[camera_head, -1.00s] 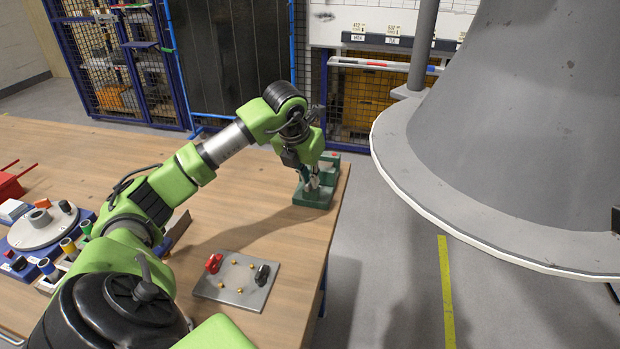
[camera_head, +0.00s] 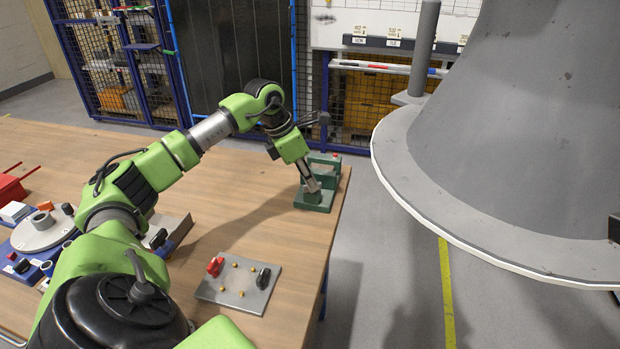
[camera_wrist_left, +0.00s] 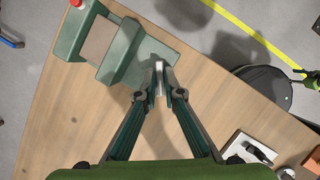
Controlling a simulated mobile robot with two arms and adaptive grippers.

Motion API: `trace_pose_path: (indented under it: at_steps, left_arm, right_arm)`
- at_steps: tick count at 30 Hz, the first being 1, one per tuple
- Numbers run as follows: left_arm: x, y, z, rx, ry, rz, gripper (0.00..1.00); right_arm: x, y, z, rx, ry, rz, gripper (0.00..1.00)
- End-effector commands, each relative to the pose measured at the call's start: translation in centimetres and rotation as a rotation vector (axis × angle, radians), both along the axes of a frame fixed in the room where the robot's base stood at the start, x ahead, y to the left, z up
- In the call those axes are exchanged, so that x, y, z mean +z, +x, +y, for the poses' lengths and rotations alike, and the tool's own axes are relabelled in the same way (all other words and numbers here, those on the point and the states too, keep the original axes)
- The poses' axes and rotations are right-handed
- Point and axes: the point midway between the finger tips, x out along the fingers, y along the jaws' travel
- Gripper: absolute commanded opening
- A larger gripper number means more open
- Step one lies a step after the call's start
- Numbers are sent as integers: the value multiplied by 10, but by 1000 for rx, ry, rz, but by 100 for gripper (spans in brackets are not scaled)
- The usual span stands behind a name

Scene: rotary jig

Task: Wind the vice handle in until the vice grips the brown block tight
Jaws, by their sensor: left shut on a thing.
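The green vice (camera_head: 325,161) stands near the table's far right corner. It also shows at the upper left of the left wrist view (camera_wrist_left: 72,38). There the brown block (camera_wrist_left: 98,38) sits between its two green jaws. I cannot make out any gap at the block's faces. My left gripper (camera_head: 313,187) reaches down at the near side of the vice. In the left wrist view its fingertips (camera_wrist_left: 165,70) are shut together on the vice handle (camera_wrist_left: 159,68), a pale piece beside the nearer jaw. The fingers hide most of the handle. My right gripper is not in view.
A grey plate (camera_head: 210,292) with a red and a black knob lies on the near part of the wooden table. A blue jig with a grey disc (camera_head: 35,236) stands at the left. The tabletop (camera_head: 255,205) between plate and vice is clear.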

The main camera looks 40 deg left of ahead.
Motion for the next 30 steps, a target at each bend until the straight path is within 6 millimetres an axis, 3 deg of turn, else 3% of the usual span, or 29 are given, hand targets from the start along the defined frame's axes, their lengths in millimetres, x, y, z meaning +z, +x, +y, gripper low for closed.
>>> trace_pose_path:
  at_steps: [21, 22, 23, 30]
  left_arm:
    - [1, 1, 1, -77, 3, -4, 0]
    - [1, 1, 1, -76, 2, -3, 16]
    - [1, 1, 1, -76, 2, -3, 24]
    - [1, 1, 1, -77, 2, -2, 25]
  right_arm:
    - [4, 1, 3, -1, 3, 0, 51]
    - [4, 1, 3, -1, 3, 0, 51]
    - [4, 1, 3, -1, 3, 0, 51]
    - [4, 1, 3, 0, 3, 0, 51]
